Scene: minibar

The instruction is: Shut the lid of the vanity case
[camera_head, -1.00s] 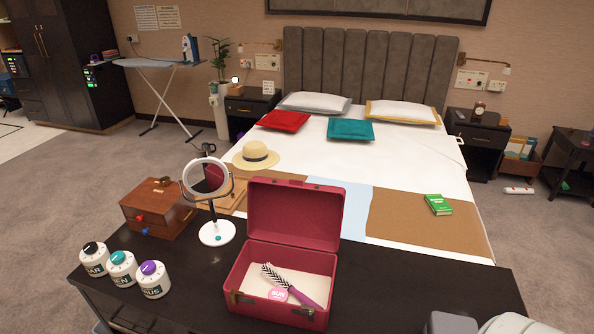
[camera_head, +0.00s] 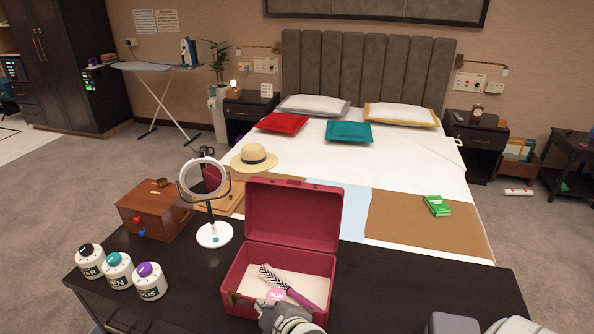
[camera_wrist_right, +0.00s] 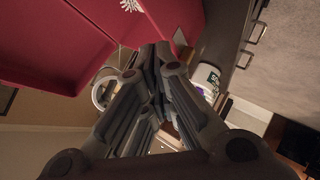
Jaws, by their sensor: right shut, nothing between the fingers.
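The red vanity case (camera_head: 238,288) stands on the dark table in the head view, with its lid (camera_head: 293,215) open and roughly upright at the back. A brush with a striped head and purple handle (camera_head: 313,298) lies inside, beside a round pink label (camera_head: 276,295). My right gripper (camera_head: 276,311) is at the bottom of the head view, in front of the case and hiding part of its front. In the right wrist view its fingers (camera_wrist_right: 155,55) are together and empty, with the red case (camera_wrist_right: 50,40) at upper left. Contact is unclear. My left gripper is not in view.
A round mirror (camera_head: 205,180) on a stand is left of the case. A brown wooden box (camera_head: 150,212) and several white jars (camera_head: 150,282) are further left. The dark table (camera_head: 400,285) is clear right of the case. A bed (camera_head: 400,165) stands behind.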

